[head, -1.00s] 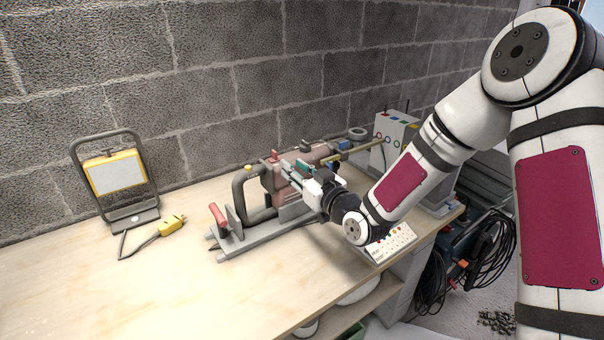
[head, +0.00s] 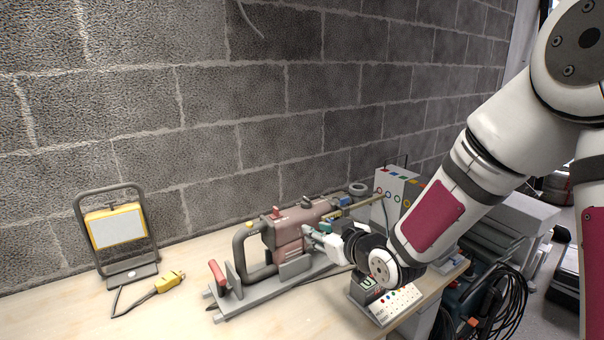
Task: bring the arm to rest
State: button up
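My gripper (head: 312,238) is at the end of my arm, beside the near side of a pinkish-red power tool (head: 288,228) on the workbench. The gripper's fingers are small and partly lost against the tool, so I cannot tell whether they are open or shut or touching it. The tool has a dark loop handle (head: 241,252) and lies on a grey base (head: 262,293) with a red lever (head: 217,272) at its left end. My arm reaches in from the upper right.
A white box with coloured dots (head: 397,188) and a sloped panel (head: 393,304) are near my wrist. A block wall is behind. Black cables (head: 510,290) hang at the right.

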jog(key=s+d+r+m+g+h, duration=0.2)
jog(key=s+d+r+h, duration=0.3)
jog(key=s+d, duration=0.3)
jog(key=s+d+r+m+g, duration=0.2)
jog(key=s, duration=0.7)
jog(key=s+d+r+m+g+h+p, duration=0.1)
jog(key=s+d+r+g, duration=0.1)
jog(key=s, duration=0.8)
jog(key=s+d+r+m+g, duration=0.2)
jog(key=s+d, duration=0.1)
jog(key=s, duration=0.7)
jog(key=shift+s+m+h+p, duration=0.2)
jog(key=shift+m+h+p, duration=0.1)
jog(key=shift+h+p, duration=0.1)
jog(key=shift+d, duration=0.1)
dwell(0.4)
